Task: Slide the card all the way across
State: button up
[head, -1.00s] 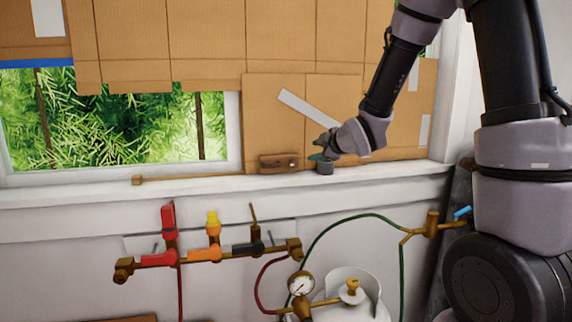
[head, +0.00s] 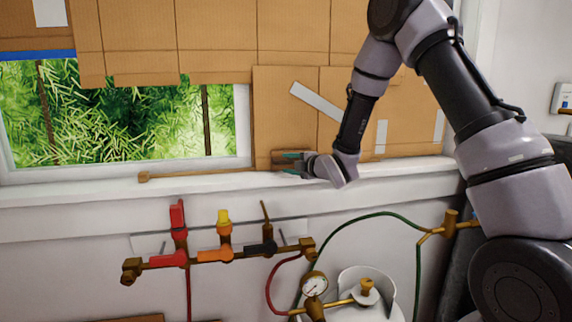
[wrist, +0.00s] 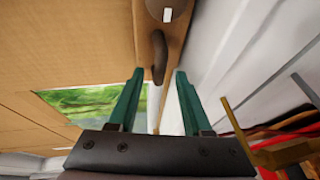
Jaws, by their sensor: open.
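The cardboard card (head: 285,120) is a brown panel with a pale strip of tape. It stands upright on the sill at the right part of the window, and the left part is uncovered. A small wooden block (head: 276,153) with a dark handle is at its lower left corner. My gripper (head: 280,163) is open, its teal fingers pointing left at this block. In the wrist view, the dark curved handle (wrist: 158,58) appears in the gap between the two open fingertips (wrist: 160,76). I cannot tell whether either finger touches it.
A thin wooden strip (head: 205,175) runs along the white sill (head: 90,192) to the left. Below are a valve manifold (head: 208,256) with red, orange and black handles, a gauge (head: 314,283), a white tank (head: 385,302) and a green hose (head: 345,218).

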jog(key=shift+x, duration=0.95)
jog(key=shift+c, duration=0.2)
grip_shut()
dwell(0.6)
